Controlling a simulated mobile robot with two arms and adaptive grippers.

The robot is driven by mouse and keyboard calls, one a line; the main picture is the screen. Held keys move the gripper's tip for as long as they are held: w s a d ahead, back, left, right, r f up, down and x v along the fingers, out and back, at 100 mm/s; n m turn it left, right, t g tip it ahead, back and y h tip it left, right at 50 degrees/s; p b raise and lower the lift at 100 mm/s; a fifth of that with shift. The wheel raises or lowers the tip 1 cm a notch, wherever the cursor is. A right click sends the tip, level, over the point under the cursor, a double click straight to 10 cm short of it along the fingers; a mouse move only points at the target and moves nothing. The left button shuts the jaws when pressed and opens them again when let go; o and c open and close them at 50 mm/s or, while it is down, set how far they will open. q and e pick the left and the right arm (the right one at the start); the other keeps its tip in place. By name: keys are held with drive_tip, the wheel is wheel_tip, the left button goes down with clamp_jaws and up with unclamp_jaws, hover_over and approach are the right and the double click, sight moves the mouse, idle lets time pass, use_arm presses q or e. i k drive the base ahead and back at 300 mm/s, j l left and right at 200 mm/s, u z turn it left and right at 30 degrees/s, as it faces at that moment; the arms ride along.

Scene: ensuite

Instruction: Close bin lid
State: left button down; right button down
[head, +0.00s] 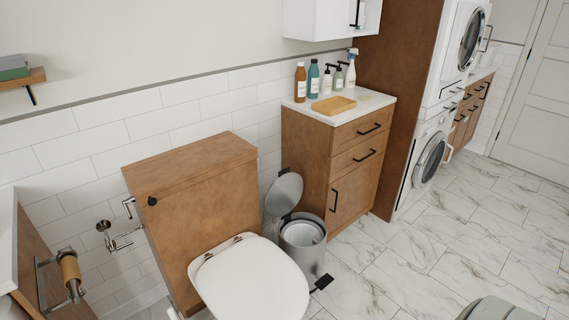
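A grey metal bin (306,264) stands on the floor between the toilet and the wooden cabinet. Its round lid (284,191) is open, tilted up and back toward the wall. A light liner or inner bucket (302,234) shows inside the open rim. A black pedal (323,281) sticks out at the bin's foot on the right. The toilet seat hides part of the bin's lower left side. Neither of my grippers shows in the head view.
The toilet (250,283) with a wooden tank box stands close to the left of the bin. A wooden cabinet (338,150) with bottles and a tray on top stands close behind and right. Marble floor (440,240) is open to the right. A grey rounded object (495,309) sits at the bottom right.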

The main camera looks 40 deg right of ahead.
sight(282, 197)
drive_tip(key=i+l, duration=0.15)
drive_tip(key=l, duration=0.25)
drive_tip(key=i+l, duration=0.1)
drive_tip(key=l, duration=0.3)
drive_tip(key=i+l+z, duration=0.1)
drive_tip(key=l, duration=0.3)
drive_tip(key=i+l, duration=0.2)
drive_tip(key=l, duration=0.2)
drive_tip(key=i+l, duration=0.15)
drive_tip(key=l, duration=0.25)
drive_tip(key=i+l, duration=0.15)
drive_tip(key=l, duration=0.2)
drive_tip(key=l+z, duration=0.05)
